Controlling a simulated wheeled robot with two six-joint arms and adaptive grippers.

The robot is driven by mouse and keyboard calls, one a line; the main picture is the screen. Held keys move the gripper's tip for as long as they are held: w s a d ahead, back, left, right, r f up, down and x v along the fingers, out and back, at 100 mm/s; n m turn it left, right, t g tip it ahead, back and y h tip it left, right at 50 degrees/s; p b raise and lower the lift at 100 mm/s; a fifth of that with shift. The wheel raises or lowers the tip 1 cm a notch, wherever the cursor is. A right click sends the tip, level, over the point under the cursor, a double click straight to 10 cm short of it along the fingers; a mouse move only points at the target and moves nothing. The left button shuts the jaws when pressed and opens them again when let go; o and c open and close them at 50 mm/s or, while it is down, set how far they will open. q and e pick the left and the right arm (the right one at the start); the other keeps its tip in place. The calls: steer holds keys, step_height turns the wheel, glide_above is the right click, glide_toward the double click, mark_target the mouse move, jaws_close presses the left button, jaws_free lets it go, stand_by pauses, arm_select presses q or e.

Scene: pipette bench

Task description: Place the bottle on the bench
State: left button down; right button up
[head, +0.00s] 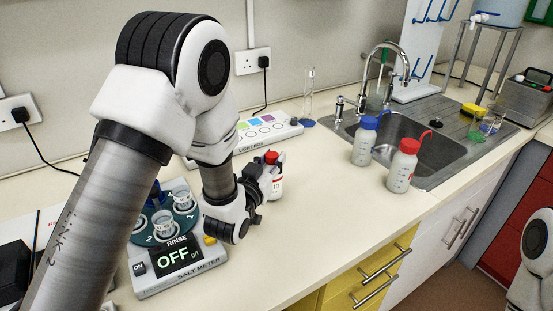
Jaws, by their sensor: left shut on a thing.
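The bottle looks about upright. I cannot tell whether its base touches the bench or is just above it. My right gripper is out of view; only part of my right arm shows at the lower right edge.
A salt meter (182,265) with a round cup holder stands left of the gripper. A light box (262,133) lies behind the bottle. Blue-capped (364,145) and red-capped (402,170) wash bottles stand before the sink (440,150). The bench right of the bottle is clear.

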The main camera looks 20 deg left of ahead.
arm_select(q)
steer(key=shift+w+f, duration=0.4)
steer(key=shift+f, duration=0.05)
steer(key=c, duration=0.9)
jaws_free()
steer(key=shift+s, duration=0.15)
steer(key=shift+o, duration=0.3)
steer(key=shift+s+r, duration=0.15)
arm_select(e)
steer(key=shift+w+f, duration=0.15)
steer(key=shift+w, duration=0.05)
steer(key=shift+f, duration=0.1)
arm_select(q)
steer(key=shift+s, duration=0.3)
steer(key=s+b, duration=0.1)
steer(key=s, duration=0.5)
steer(key=shift+s, duration=0.4)
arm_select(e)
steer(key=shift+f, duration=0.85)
arm_select(q)
steer(key=shift+a, duration=0.1)
